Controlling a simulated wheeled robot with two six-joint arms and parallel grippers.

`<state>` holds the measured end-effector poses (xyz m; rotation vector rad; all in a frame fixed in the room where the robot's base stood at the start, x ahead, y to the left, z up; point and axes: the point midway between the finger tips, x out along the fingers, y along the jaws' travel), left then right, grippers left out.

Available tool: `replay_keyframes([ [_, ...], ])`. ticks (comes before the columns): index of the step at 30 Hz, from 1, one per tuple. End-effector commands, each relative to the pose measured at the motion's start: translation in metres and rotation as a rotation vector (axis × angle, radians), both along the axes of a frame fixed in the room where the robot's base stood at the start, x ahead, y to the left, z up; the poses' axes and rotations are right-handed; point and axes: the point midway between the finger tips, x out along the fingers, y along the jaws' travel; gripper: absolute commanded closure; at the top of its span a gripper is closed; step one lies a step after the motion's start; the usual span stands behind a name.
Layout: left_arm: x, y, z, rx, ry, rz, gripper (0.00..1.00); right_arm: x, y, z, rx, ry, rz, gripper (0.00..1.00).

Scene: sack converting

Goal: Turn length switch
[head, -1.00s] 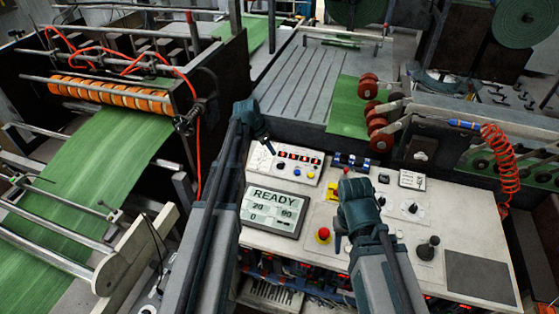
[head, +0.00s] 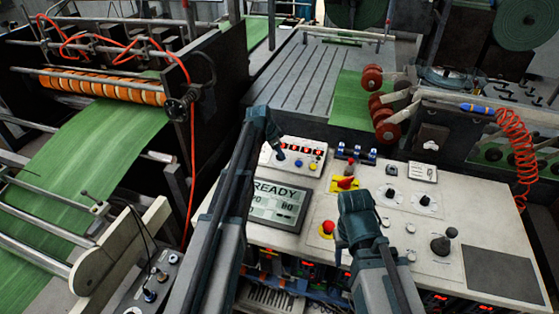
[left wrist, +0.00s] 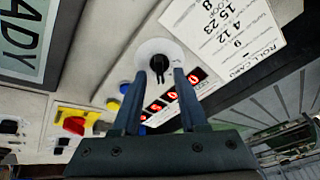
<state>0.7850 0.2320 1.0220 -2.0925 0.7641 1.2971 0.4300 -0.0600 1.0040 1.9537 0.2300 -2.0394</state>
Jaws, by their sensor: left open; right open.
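A black rotary switch (left wrist: 160,66) on a round white plate shows in the left wrist view, beside a red-digit counter (left wrist: 172,92) and a printed roll card (left wrist: 228,40). My left gripper (left wrist: 153,72) is open, with its two fingertips either side of the knob as seen from the wrist; I cannot tell whether they touch it. In the head view my left gripper (head: 279,153) is over the left end of the counter box and hides the switch. My right gripper (head: 340,247) is open over the front of the console, with its fingers mostly hidden.
The console (head: 415,240) carries a READY screen (head: 275,206), a red stop button (head: 327,229), a red-and-yellow switch (head: 345,183), other knobs and a black joystick (head: 443,243). Red rollers (head: 385,118) stand behind it. Green web (head: 85,155) runs on the left.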

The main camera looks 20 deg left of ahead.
Motion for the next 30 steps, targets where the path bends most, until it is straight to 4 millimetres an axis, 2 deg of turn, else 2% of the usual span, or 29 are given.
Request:
replay_keyframes([
  [1,0.0027,-0.0010,-0.0087,0.000,0.000,0.000,0.57,0.0000,0.0001,-0.0087,0.000,0.000,0.000,0.50],
  [3,0.0041,-0.0017,-0.0111,0.000,0.000,0.000,0.57,-0.0001,0.0000,-0.0111,0.000,0.000,0.000,0.50],
  [12,0.0045,-0.0021,-0.0104,0.000,0.000,0.000,0.57,0.0000,0.0000,-0.0105,0.000,0.000,-0.001,0.50],
  [14,0.0044,-0.0020,-0.0104,0.000,0.000,0.000,0.67,0.0000,0.0000,-0.0105,0.000,0.000,-0.001,0.50],
  [19,0.0043,-0.0019,-0.0105,0.000,0.000,0.000,0.97,0.0000,0.0000,-0.0105,0.000,0.000,-0.001,0.50],
  [20,0.0043,-0.0019,-0.0105,0.000,0.000,0.000,1.00,0.0000,0.0000,-0.0105,0.000,0.000,-0.001,0.50],
  [30,0.0041,-0.0019,-0.0106,-0.001,0.000,0.003,1.00,0.0000,0.0000,-0.0106,0.000,0.000,-0.001,0.50],
])
